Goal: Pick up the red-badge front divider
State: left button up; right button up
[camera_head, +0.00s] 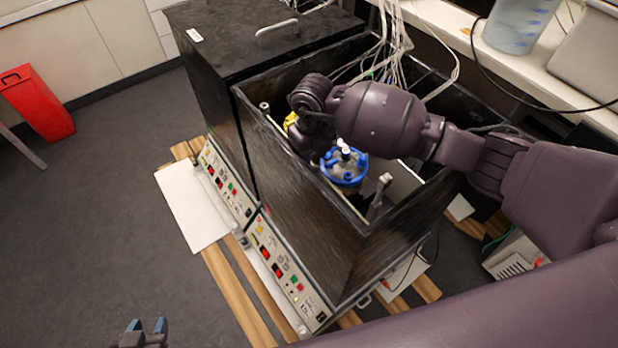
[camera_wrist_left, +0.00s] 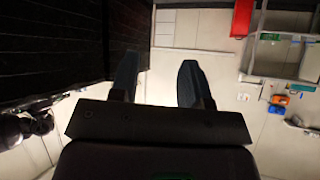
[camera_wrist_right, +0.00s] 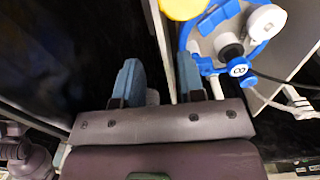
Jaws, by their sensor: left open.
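I see no red badge in any view, so I cannot tell for sure which panel is the front divider. A thin upright panel edge (camera_wrist_right: 162,40) runs between the fingers of my right gripper (camera_wrist_right: 159,68) in the right wrist view. Those fingers are apart, one on each side of the edge, with no clear contact. In the head view my right arm reaches into the open black box (camera_head: 300,205), and its wrist hides the fingers. My left gripper (camera_head: 143,333) is open and empty, low at the left, away from the box; its spread fingers show in the left wrist view (camera_wrist_left: 158,75).
A blue-capped vessel (camera_head: 343,168) stands in the box close to my right gripper; its blue ring (camera_wrist_right: 232,35) and a yellow cap (camera_wrist_right: 184,8) crowd the right finger. Cables (camera_head: 392,45) hang behind. A closed black box (camera_head: 230,70) adjoins.

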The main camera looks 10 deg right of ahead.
jog(key=f, duration=0.1)
jog(key=f+b, duration=0.1)
jog(key=f, duration=0.3)
jog(key=shift+w, duration=0.4)
jog(key=shift+r, duration=0.1)
grip_shut()
